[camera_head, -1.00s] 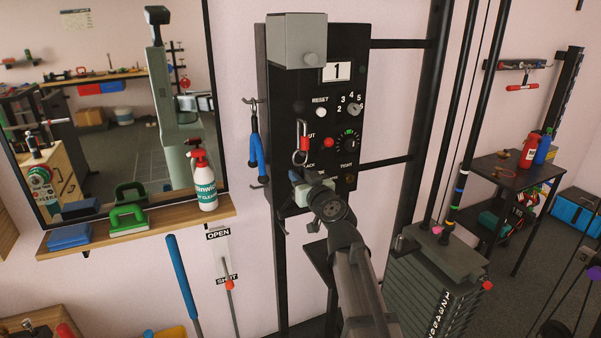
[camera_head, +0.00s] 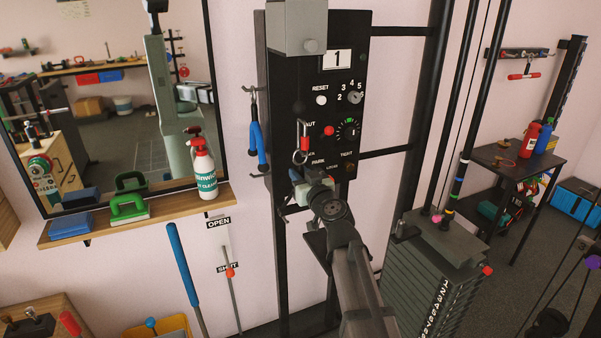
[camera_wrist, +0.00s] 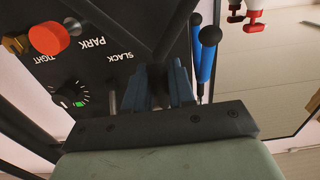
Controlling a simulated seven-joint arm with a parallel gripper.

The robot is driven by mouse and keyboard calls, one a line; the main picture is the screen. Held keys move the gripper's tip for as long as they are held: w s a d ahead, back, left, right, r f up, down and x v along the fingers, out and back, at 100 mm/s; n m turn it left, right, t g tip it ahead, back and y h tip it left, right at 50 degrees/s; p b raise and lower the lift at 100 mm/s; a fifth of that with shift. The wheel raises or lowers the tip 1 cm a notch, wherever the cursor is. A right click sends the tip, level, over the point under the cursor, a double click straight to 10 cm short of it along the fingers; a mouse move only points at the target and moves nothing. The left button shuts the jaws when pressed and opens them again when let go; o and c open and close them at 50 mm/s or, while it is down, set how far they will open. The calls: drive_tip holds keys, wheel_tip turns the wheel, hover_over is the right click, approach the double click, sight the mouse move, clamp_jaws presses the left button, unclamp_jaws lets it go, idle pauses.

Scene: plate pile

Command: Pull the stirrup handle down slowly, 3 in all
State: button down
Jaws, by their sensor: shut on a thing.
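My gripper (camera_head: 297,180) is in front of the lower part of the black panel (camera_head: 284,95). In the wrist view its dark blue fingers (camera_wrist: 162,80) are shut on a dark bar, which I take to be the stirrup handle (camera_wrist: 172,42). Dark arms spread up and away from between the fingers. The gripped part is mostly hidden by the fingers, and in the head view by my wrist. The counter (camera_head: 338,60) on the panel reads 1.
The panel carries a dial (camera_head: 347,131), a red button (camera_head: 328,131) and a hanging clip (camera_head: 302,145). A blue handle (camera_head: 257,147) hangs on a hook to the left. A weight stack (camera_head: 430,280) stands right of my arm. A shelf (camera_head: 165,212) holds a spray bottle (camera_head: 203,168).

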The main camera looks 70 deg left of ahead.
drive_tip(key=shift+f, duration=0.2)
drive_tip(key=shift+f, duration=1.05)
drive_tip(key=shift+f, duration=0.4)
drive_tip(key=shift+r, duration=1.35)
drive_tip(key=shift+r, duration=1.05)
